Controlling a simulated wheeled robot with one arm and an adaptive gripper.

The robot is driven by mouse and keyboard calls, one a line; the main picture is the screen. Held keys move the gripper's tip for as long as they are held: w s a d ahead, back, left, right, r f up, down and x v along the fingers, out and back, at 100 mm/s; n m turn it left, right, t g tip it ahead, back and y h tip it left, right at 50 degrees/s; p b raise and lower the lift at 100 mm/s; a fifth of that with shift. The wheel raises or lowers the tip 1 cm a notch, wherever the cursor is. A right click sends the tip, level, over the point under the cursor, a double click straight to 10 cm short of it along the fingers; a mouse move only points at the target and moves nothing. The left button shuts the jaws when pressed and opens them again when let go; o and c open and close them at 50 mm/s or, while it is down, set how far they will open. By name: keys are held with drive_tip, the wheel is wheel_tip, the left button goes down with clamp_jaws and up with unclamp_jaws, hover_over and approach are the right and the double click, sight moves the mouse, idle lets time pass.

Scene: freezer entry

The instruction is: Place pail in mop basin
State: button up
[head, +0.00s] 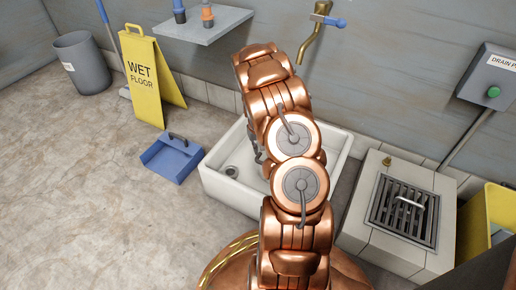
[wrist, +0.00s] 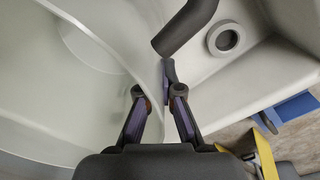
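In the wrist view, a pale grey-green, round-walled vessel, likely the pail (wrist: 85,95), fills the left side, with its curved rim running down to my gripper (wrist: 159,91). The two fingers stand apart at the rim; whether they press on its wall is unclear. A dark rounded bar (wrist: 186,26), perhaps the pail's handle grip, crosses above the fingers. The white mop basin (wrist: 270,70) lies below and to the right, with its round drain (wrist: 224,39). In the head view, the mop basin (head: 232,190) stands behind my copper arm, which hides my gripper and the pail.
A blue dustpan (head: 171,160) lies left of the basin, near a yellow wet-floor sign (head: 146,75) and a grey bin (head: 82,64). A brass tap (head: 311,43) hangs above. A grated drain block (head: 362,215) stands right.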

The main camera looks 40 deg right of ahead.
drive_tip(key=o, duration=0.4)
drive_tip(key=shift+o, duration=0.2)
drive_tip(key=shift+r, duration=0.1)
wheel_tip(320, 180, up, 12)
drive_tip(key=p, duration=0.5)
drive_tip(key=s+a+r+n, duration=0.1)
drive_tip(key=s+a+r, duration=0.3)
drive_tip(key=a+r, duration=0.75)
drive_tip(key=s+a+r+n+g, duration=0.15)
drive_tip(key=s+a+r, duration=0.25)
drive_tip(key=s+a, duration=0.45)
drive_tip(key=s+a+r+n+g, duration=0.15)
drive_tip(key=s+a+r, duration=0.35)
drive_tip(key=a, duration=0.6)
drive_tip(key=s+a+n, duration=0.2)
drive_tip(key=s+a, duration=0.2)
drive_tip(key=s, duration=0.7)
drive_tip(key=shift+s+a+r, duration=0.25)
drive_tip(key=shift+s+r, duration=0.1)
drive_tip(key=shift+r, duration=0.05)
